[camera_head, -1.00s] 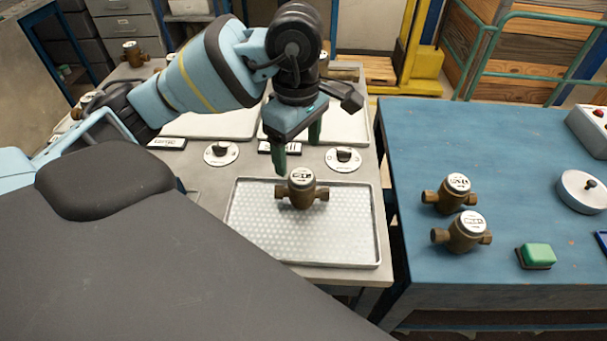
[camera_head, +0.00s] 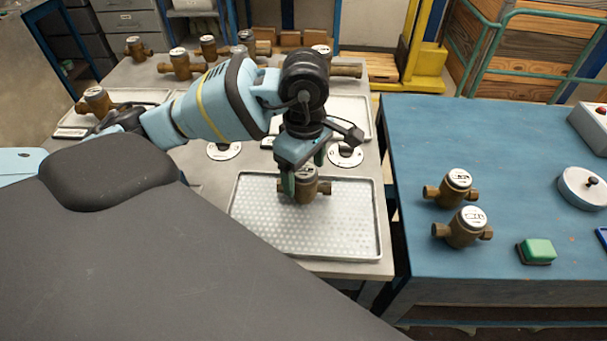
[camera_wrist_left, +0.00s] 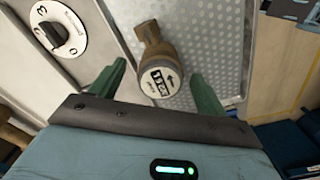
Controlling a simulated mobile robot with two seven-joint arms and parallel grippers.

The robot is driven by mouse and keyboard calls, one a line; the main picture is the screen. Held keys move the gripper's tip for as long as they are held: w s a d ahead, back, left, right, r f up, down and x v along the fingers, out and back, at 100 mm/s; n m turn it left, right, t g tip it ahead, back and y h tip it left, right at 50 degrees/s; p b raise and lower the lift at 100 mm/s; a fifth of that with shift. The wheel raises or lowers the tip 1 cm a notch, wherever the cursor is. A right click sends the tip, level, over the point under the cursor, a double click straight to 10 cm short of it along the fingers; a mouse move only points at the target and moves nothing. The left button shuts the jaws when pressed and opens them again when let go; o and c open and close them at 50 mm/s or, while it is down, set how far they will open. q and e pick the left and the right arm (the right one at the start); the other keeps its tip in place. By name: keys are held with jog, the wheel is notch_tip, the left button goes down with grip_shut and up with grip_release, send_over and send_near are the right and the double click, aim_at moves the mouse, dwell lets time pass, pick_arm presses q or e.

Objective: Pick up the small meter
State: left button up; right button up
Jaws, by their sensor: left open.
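A small brass meter (camera_head: 311,187) with a white dial stands on the perforated metal tray (camera_head: 345,240) at the front of the grey table. My left gripper (camera_head: 304,184) is open, with its green fingers low around the meter and hiding part of it. In the left wrist view the meter (camera_wrist_left: 157,80) sits between and just beyond the two spread fingers, its dial facing the camera. The tray (camera_wrist_left: 225,45) shows beneath it there. My right gripper is not in view.
Two more brass meters (camera_head: 457,188) (camera_head: 466,228) and a green block (camera_head: 537,251) stand on the blue table (camera_head: 420,140) at right. Several meters stand at the back of the grey table. A round knob plate (camera_head: 345,155) lies behind the tray.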

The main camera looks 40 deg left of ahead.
pick_arm(q)
jog(key=shift+f, duration=0.35)
jog(key=shift+c, duration=0.2)
jog(key=c, duration=1.2)
jog(key=shift+c, duration=0.7)
jog(key=shift+r, duration=0.15)
